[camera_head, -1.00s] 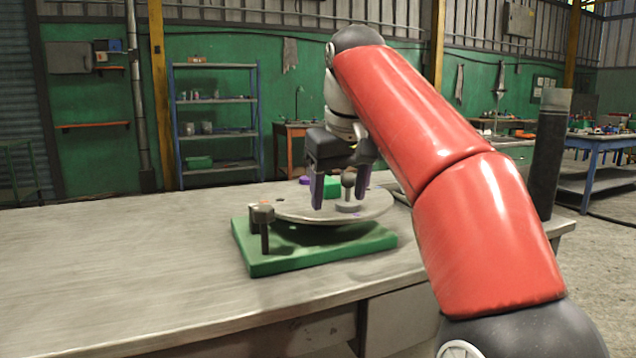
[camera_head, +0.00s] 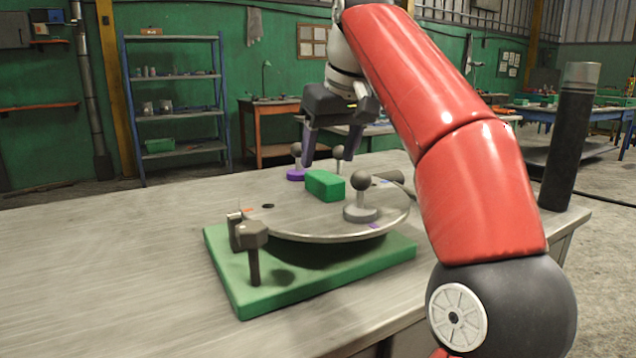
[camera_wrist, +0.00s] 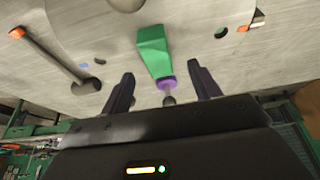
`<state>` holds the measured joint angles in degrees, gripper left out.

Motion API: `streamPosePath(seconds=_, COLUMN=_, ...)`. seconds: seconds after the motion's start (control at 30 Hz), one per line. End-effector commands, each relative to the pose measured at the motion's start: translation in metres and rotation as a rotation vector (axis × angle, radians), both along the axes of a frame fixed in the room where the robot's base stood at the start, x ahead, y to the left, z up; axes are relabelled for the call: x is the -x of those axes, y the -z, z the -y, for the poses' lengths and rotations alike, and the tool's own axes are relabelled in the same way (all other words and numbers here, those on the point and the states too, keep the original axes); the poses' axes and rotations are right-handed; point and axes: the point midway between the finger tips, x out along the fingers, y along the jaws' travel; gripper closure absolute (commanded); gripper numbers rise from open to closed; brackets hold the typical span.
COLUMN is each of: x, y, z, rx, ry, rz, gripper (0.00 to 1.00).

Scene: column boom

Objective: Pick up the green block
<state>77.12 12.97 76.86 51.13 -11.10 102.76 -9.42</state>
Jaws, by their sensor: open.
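The green block (camera_head: 325,186) lies on a round grey plate (camera_head: 300,232), which sits above a green base (camera_head: 330,282) on the workbench. My gripper (camera_head: 330,155) is open and empty, above and slightly behind the block, with its dark purple fingers pointing down. In the wrist view, the green block (camera_wrist: 153,48) lies ahead of the gap between my fingertips (camera_wrist: 161,72). Its near end lies close to that gap. I see no contact between block and fingers.
A purple-based knob (camera_head: 296,172) stands behind the block, and shows between my fingers in the wrist view (camera_wrist: 167,82). A grey ball-topped knob (camera_head: 361,198) stands right of the block. A dark clamp post (camera_head: 252,240) rises at the plate's front left. The bench's left side is clear.

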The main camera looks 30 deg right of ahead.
Motion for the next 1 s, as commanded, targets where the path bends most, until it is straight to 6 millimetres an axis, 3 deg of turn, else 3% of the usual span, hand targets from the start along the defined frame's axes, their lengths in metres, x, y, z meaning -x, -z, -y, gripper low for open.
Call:
streamPosePath(seconds=0.23, x=-0.008, y=0.019, z=0.001, rx=-0.001, ry=0.001, rz=-0.002, gripper=0.38)
streamPosePath(seconds=0.5, x=-0.026, y=0.053, z=0.004, rx=-0.001, ry=0.001, rz=-0.002, gripper=0.38)
streamPosePath(seconds=0.8, x=-0.028, y=0.057, z=0.004, rx=0.000, ry=0.001, rz=0.001, gripper=0.38)
streamPosePath(seconds=1.0, x=-0.028, y=0.056, z=0.004, rx=0.000, ry=0.001, rz=0.000, gripper=0.63)
